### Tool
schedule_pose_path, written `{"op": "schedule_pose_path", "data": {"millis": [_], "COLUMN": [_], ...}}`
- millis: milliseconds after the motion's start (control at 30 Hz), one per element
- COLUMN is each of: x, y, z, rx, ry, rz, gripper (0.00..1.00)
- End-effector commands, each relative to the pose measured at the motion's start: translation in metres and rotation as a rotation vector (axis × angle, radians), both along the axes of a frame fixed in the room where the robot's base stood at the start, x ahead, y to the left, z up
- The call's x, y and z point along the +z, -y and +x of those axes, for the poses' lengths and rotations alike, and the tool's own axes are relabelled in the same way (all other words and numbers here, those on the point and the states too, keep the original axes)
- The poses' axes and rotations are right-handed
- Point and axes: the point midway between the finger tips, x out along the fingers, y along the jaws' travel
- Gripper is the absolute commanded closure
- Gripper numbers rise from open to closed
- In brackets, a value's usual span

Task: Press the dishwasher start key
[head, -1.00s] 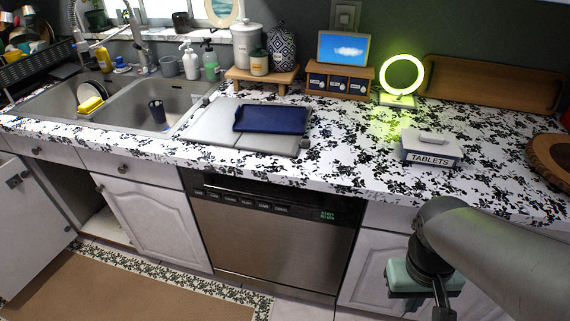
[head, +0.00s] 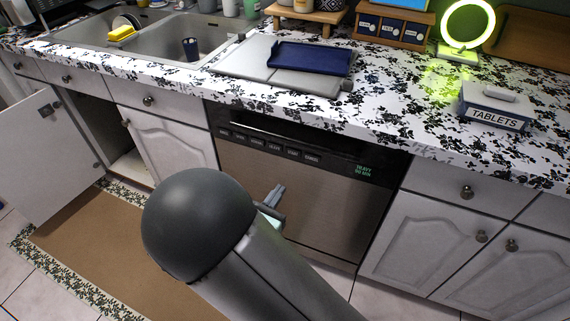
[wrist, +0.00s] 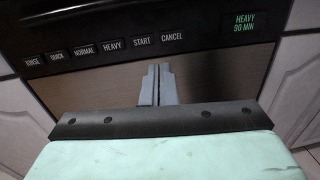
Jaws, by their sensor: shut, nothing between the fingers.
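The dishwasher (head: 320,205) has a steel front under the counter, with a black control strip along its top. In the wrist view the strip carries a row of labelled keys: RINSE, QUICK, NORMAL, HEAVY, START and CANCEL. The START key (wrist: 142,41) sits just beyond my gripper (wrist: 157,68), whose two fingers are together and empty. The fingertips appear slightly below and right of START; whether they touch the front cannot be told. A green display (wrist: 245,24) reads HEAVY 90 MIN. In the head view my gripper (head: 277,192) shows in front of the door, partly hidden by my arm.
An open cabinet door (head: 45,150) stands at the left beside a dark cabinet opening. A brown mat (head: 120,245) lies on the floor. Closed cabinets (head: 435,235) are right of the dishwasher. The counter above holds a blue tray (head: 310,58) and a TABLETS box (head: 497,105).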

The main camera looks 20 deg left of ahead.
Motion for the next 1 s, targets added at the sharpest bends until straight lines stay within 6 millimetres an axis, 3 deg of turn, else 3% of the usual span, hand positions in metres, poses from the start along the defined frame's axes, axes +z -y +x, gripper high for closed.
{"op": "schedule_pose_path", "data": {"millis": [133,567,767,1000], "x": [-0.009,-0.009,-0.009,-0.009], "y": [-0.021,-0.021,-0.018,-0.012], "z": [-0.008,-0.003,0.026,0.078], "rx": [0.08,0.082,0.08,0.079], "ry": [0.018,0.018,0.019,0.02], "rz": [-0.039,-0.039,-0.039,-0.039], "gripper": [1.0,1.0,1.0,1.0]}}
